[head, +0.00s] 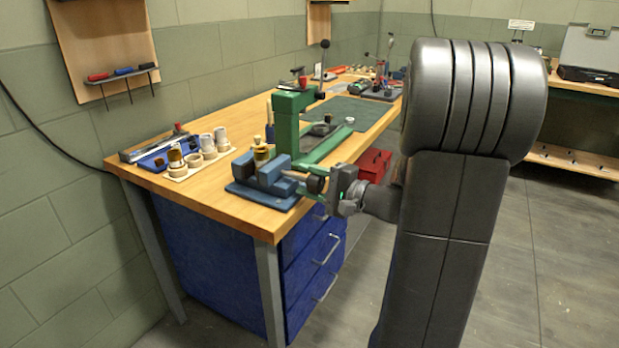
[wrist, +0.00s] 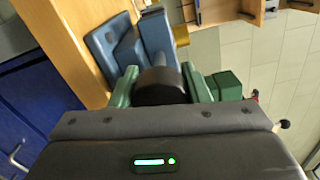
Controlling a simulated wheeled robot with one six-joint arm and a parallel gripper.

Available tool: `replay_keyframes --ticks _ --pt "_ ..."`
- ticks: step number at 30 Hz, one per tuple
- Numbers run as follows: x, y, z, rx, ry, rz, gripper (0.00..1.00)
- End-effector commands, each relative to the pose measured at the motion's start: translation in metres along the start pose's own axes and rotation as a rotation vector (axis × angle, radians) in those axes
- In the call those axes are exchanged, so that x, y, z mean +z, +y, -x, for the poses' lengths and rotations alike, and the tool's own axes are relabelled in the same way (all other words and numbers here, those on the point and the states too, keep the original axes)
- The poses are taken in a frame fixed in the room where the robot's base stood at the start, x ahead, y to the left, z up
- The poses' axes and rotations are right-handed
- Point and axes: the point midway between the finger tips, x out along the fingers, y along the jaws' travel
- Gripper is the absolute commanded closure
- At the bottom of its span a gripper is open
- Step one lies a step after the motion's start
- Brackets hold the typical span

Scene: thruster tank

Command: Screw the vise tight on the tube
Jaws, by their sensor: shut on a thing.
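The blue vise (head: 243,168) stands on its base plate at the near corner of the wooden bench in the head view. It also shows in the wrist view (wrist: 112,50). The tube (head: 261,155), brass-coloured with a dark band, stands upright between the vise jaws; a yellowish bit of it shows in the wrist view (wrist: 181,35). My gripper (head: 312,183) is at the screw end of the vise, right of the jaws. In the wrist view its green fingers (wrist: 160,88) are shut on the dark round vise knob (wrist: 158,82). Whether the jaw touches the tube I cannot tell.
A green press (head: 287,125) stands close behind the vise. A green mat (head: 353,112) lies farther back. Blue drawers (head: 318,262) are under the bench; a red box (head: 374,163) is beside it.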

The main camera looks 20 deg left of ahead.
Motion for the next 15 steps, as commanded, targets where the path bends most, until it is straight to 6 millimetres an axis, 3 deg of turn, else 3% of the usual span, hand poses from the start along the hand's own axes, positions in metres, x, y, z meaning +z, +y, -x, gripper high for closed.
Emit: replay_keyframes --ticks 15 --pt "-0.0005 0.0002 0.0002 0.000 0.001 -0.074 0.80"
